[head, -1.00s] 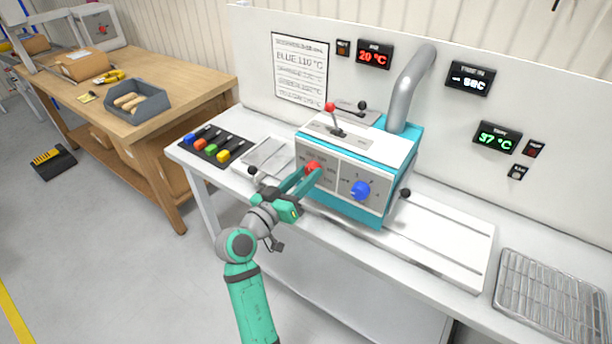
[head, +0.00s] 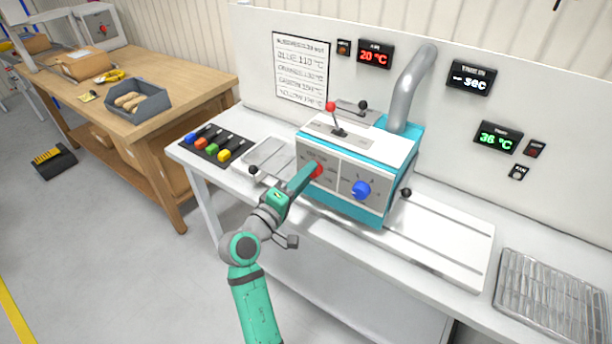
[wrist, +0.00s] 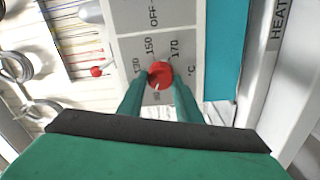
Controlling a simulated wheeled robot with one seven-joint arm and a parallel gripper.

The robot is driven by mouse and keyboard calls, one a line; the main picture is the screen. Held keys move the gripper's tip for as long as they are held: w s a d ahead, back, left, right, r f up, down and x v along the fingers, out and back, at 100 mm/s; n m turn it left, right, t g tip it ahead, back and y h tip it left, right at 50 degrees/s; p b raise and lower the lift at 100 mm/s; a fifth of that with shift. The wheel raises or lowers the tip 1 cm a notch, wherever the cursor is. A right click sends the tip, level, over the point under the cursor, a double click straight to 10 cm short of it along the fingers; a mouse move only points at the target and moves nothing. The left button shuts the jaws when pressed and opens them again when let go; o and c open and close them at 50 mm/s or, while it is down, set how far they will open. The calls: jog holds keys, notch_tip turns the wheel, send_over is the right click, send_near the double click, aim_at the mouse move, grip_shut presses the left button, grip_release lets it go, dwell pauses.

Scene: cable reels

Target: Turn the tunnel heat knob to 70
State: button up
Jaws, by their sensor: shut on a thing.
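The red knob (head: 317,170) is on the left part of the front panel of the teal and white machine (head: 350,165). My gripper (head: 311,173) is shut on the red knob, one finger on each side, as the wrist view shows. There the red knob (wrist: 158,75) has a small white pointer mark near its lower edge. Readable dial marks around it include 130, 150 and 170; OFF stands farther off. The mark under the pointer is too small to read. The blue knob (head: 361,190) sits to the right on the same panel.
Wall displays show 20 °C in red (head: 375,55) and 36 °C in green (head: 498,137). A lever with a red ball (head: 331,106) stands on top. Black-balled handles (head: 405,192) stick out at the sides. A rack of colored handles (head: 217,146) lies left.

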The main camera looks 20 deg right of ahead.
jog(key=n, duration=1.2)
jog(key=shift+s+d+f+n, duration=0.1)
jog(key=shift+s+f+n, duration=0.05)
jog(key=shift+f+n, duration=0.2)
jog(key=shift+n, duration=0.25)
jog(key=o, duration=1)
jog(key=shift+r, duration=0.1)
jog(key=shift+o, duration=0.2)
jog(key=v, duration=1)
jog(key=shift+s+a, duration=0.25)
jog(key=shift+s, duration=0.1)
